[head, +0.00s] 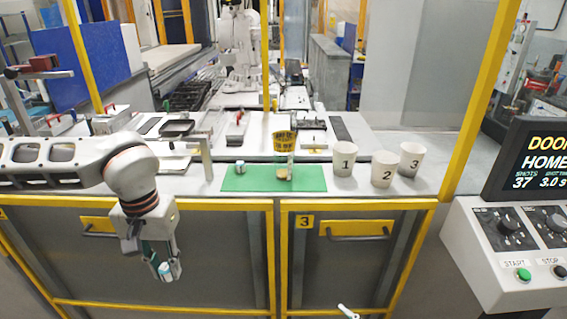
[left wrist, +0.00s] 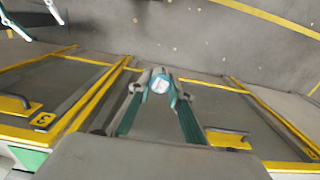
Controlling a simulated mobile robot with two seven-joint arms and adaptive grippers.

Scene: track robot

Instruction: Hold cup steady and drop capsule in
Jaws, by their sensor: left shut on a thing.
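My left gripper (head: 165,273) hangs in front of the yellow-framed cabinets, below the table top, fingers pointing down. It is shut on a small white and teal capsule (head: 166,270). The capsule's white end (left wrist: 160,84) shows between the teal fingertips in the left wrist view. Three white cups stand upright on the table at right: cup 1 (head: 345,159), cup 2 (head: 384,171) and cup 3 (head: 411,160). Two fingers of what looks like my right gripper (left wrist: 46,31) show apart at the wrist view's top left corner, mostly cut off; nothing shows between them.
A green mat (head: 313,178) on the table holds a small grey-white cylinder (head: 240,167) and a small tan object. A yellow printed tag (head: 285,143) stands behind it. A control console (head: 507,255) is at right. Cabinet handles (head: 357,230) jut from the front.

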